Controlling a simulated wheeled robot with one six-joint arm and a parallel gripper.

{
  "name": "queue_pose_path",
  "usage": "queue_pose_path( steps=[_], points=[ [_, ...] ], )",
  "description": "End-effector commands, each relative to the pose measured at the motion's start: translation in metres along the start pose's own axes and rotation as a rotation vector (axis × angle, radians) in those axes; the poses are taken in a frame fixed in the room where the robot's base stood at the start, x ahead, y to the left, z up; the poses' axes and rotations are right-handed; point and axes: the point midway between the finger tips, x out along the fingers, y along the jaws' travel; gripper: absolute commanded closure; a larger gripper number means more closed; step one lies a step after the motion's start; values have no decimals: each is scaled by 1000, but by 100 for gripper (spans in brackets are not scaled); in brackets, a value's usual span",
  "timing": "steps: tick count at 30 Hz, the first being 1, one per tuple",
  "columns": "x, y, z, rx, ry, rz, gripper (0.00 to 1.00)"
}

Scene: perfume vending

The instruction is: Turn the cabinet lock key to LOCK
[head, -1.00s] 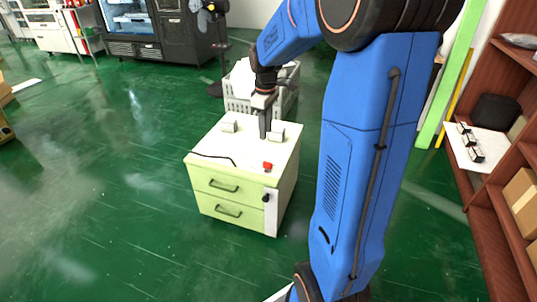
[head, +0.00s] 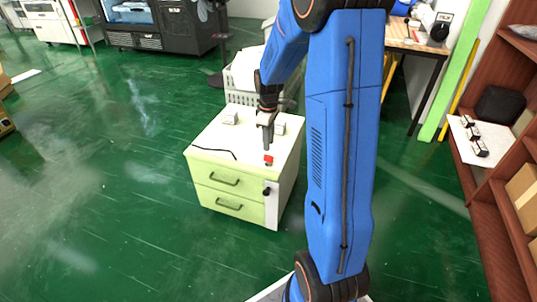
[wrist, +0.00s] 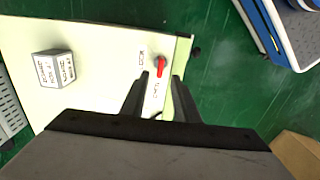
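The cabinet (head: 228,165) is pale green with a white top and two drawers. A small red key (head: 268,159) stands on its top near the front right corner; it also shows in the wrist view (wrist: 161,67). Two small dark labels are printed beside the key, too small to read surely, so I cannot tell which mark it points to. My gripper (head: 268,143) is above the cabinet top, just behind the key. In the wrist view my gripper (wrist: 160,78) has its two dark fingers apart, with the key between and just beyond the tips, seemingly untouched.
Two small white blocks sit on the cabinet top, one at the back left (head: 230,118). A black cord (head: 214,150) lies on the top. A black knob (head: 267,191) is on the front. A white basket (head: 240,95) stands behind. Open green floor lies left.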

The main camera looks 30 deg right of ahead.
Motion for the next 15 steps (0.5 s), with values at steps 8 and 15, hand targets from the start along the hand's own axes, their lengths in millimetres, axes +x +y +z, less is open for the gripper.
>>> queue_pose_path(
  steps=[8,15],
  points=[
    [46,-1,0,0,-2,-2,72],
    [67,-1,0,0,-1,-2,72]
  ],
)
